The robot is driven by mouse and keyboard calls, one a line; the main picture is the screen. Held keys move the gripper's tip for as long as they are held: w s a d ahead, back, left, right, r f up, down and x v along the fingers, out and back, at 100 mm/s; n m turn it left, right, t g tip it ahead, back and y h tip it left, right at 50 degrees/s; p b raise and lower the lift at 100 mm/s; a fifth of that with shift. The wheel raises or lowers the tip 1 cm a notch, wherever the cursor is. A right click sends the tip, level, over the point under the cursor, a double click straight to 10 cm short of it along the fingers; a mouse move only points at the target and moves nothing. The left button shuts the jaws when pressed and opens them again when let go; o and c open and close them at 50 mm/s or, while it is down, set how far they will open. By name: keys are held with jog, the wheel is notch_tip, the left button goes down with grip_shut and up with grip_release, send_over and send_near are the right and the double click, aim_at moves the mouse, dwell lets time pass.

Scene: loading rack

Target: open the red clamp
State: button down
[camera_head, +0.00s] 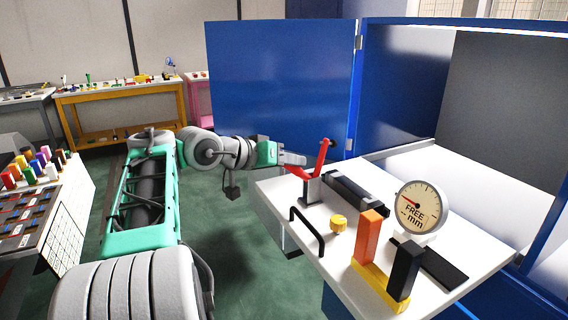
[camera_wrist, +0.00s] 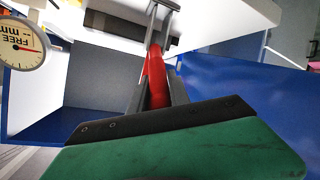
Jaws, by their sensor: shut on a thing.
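The red clamp (camera_head: 322,156) stands on the white worktop near its far left corner, on a grey bracket (camera_head: 313,190). One red arm of it rises upright and leans slightly right; another red part slants down from the left to the bracket. My gripper (camera_head: 297,160) reaches in from the left at the clamp. In the wrist view, the red handle (camera_wrist: 156,74) runs between the fingers of my gripper (camera_wrist: 160,92), which is shut on it. The handle's near end is hidden by the gripper body.
The white worktop (camera_head: 340,248) also holds a black bar (camera_head: 356,193), a black handle (camera_head: 307,231), a yellow knob (camera_head: 339,223), a dial gauge (camera_head: 417,208) and an orange block (camera_head: 369,237). A blue cabinet door (camera_head: 283,85) stands behind the clamp.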

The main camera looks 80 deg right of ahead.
jog(key=shift+s, duration=0.1)
jog(key=c, duration=1.5)
grip_release()
jog(key=shift+s, duration=0.1)
jog(key=shift+o, duration=1.3)
jog(key=v, duration=0.8)
